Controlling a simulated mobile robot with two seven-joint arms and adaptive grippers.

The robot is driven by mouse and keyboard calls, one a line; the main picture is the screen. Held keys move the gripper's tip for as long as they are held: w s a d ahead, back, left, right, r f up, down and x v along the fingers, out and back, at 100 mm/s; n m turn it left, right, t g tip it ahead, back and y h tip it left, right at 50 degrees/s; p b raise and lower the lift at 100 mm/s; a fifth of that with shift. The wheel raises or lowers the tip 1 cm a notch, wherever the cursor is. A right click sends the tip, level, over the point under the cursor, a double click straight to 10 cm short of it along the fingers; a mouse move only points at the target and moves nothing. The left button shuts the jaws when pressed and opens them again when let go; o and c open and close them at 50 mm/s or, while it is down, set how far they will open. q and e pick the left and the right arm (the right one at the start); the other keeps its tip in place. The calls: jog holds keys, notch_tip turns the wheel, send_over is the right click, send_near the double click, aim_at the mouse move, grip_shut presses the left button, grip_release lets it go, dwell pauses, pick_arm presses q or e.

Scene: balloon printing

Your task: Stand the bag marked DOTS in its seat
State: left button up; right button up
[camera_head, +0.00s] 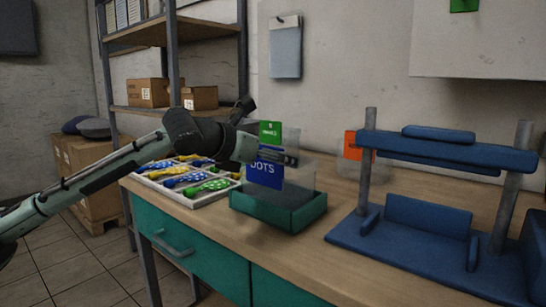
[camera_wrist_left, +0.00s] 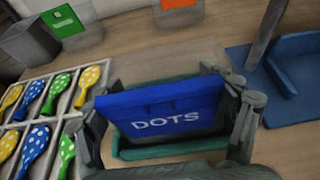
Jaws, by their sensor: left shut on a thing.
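The bag marked DOTS is a blue panel with white letters (camera_head: 265,172); it also shows in the wrist view (camera_wrist_left: 170,122). My left gripper (camera_head: 278,156) is shut on it, with a finger at each side of the bag in the wrist view. The bag is roughly upright over the open green box (camera_head: 290,218) on the bench, and the box also shows beneath it in the wrist view (camera_wrist_left: 170,152). I cannot tell whether the bag's lower edge is inside the box or just above it. My right gripper is not in view.
A white divided tray of spotted balloons (camera_head: 210,197) stands left of the box. A green-marked holder (camera_wrist_left: 62,22) and an orange-marked holder (camera_head: 352,145) stand behind. A blue press frame (camera_head: 405,250) stands to the right. Bare bench lies between box and press.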

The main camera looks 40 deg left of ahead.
pick_arm(q)
jog(key=shift+f, duration=0.1)
jog(key=o, duration=0.8)
jog(key=shift+c, duration=0.2)
jog(key=shift+s+a+r+p, duration=0.1)
jog(key=shift+s+r+p, duration=0.25)
jog(key=shift+r, duration=0.35)
jog(key=shift+s+r+p, duration=0.2)
jog(key=shift+r+p, duration=0.15)
jog(key=shift+r, duration=0.35)
jog(key=shift+s+r+p, duration=0.1)
jog(key=shift+s+r, duration=0.2)
jog(key=shift+r, duration=0.4)
jog(key=shift+s+r+p, duration=0.1)
jog(key=shift+s+r, duration=0.25)
jog(key=shift+r, duration=0.35)
jog(key=shift+s+r+p, duration=0.1)
jog(key=shift+s+r, duration=0.2)
jog(key=shift+r, duration=0.4)
